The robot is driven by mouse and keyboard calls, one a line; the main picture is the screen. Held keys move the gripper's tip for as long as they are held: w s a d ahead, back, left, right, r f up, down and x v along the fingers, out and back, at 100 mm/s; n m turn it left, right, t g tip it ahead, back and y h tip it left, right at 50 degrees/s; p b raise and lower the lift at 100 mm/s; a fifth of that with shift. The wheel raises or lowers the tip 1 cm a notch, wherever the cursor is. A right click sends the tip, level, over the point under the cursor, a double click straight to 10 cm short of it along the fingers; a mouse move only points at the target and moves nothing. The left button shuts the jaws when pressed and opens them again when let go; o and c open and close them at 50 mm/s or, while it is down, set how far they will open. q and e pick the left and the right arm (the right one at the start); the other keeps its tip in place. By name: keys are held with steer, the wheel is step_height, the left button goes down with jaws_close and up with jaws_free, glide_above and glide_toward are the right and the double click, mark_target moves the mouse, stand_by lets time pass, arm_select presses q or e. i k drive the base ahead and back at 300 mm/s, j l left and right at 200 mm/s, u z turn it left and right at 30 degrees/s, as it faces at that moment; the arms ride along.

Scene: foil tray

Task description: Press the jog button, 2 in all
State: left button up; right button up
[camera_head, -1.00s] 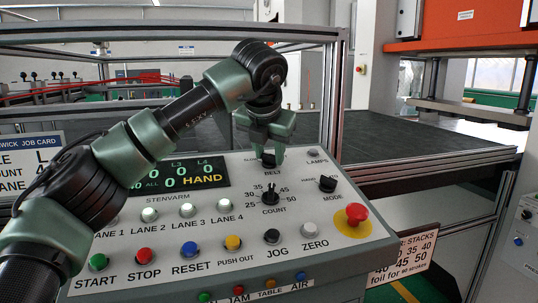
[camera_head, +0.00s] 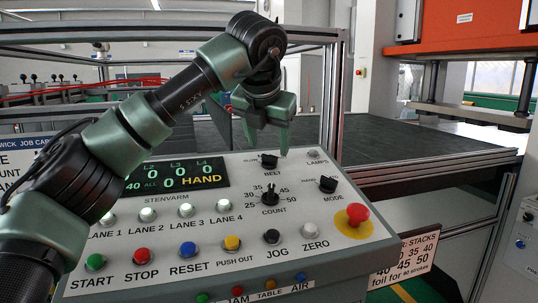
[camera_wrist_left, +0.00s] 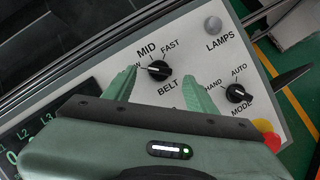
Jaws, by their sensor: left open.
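The jog button (camera_head: 271,237) is a black round button above the word JOG on the sloped grey control panel (camera_head: 130,255). It stands clear and uncovered in the head view and is out of the wrist view. My left gripper (camera_head: 268,142) is open and empty above the panel's back edge, behind and above the black BELT knob (camera_head: 269,161). In the wrist view that knob (camera_wrist_left: 154,70) appears between the two green fingers. It looks apart from them in the head view, and its pointer is turned toward SLOW. My right gripper is not in view.
Near the jog button are the white ZERO button (camera_head: 309,230), yellow PUSH OUT button (camera_head: 232,243), COUNT knob (camera_head: 270,197) and red emergency stop (camera_head: 357,214). The MODE knob (camera_head: 328,185) points to HAND. The display (camera_head: 177,176) reads HAND. My left arm crosses the panel's left side.

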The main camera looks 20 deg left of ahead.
mark_target(272, 234)
steer(key=k+l, duration=0.85)
